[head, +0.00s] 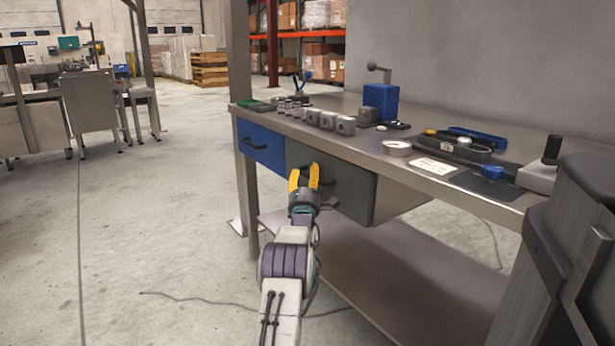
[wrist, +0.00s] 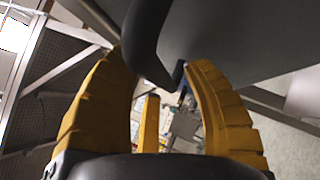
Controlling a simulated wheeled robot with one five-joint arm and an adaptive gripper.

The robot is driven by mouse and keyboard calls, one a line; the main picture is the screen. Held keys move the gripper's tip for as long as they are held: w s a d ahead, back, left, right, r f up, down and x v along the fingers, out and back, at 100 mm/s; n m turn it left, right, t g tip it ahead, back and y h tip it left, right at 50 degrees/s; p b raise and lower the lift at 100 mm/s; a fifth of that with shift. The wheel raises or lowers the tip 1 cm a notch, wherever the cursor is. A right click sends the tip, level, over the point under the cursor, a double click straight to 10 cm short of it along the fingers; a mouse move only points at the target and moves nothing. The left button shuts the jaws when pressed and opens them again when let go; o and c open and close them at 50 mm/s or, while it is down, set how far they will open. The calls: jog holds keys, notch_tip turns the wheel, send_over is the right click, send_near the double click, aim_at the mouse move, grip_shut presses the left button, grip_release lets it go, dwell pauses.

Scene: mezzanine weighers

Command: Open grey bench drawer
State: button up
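The grey bench drawer (head: 350,188) hangs under the bench top, right of a blue drawer, and looks shut. Its dark handle is mostly hidden behind my gripper in the head view. My gripper (head: 304,172), with yellow fingers, is in front of the drawer's left part. In the wrist view the gripper (wrist: 156,64) is open. The dark curved handle (wrist: 147,38) reaches down between the two fingertips, with the grey drawer face (wrist: 235,30) behind it. A gap shows beside the right finger; I cannot tell whether the left finger touches the handle.
The blue drawer (head: 261,146) is just left. A lower shelf (head: 400,270) lies beneath. The floor (head: 150,235) at left is clear except for a thin cable.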

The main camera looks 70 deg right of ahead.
grip_shut()
jog(key=shift+a, duration=0.1)
dwell(0.4)
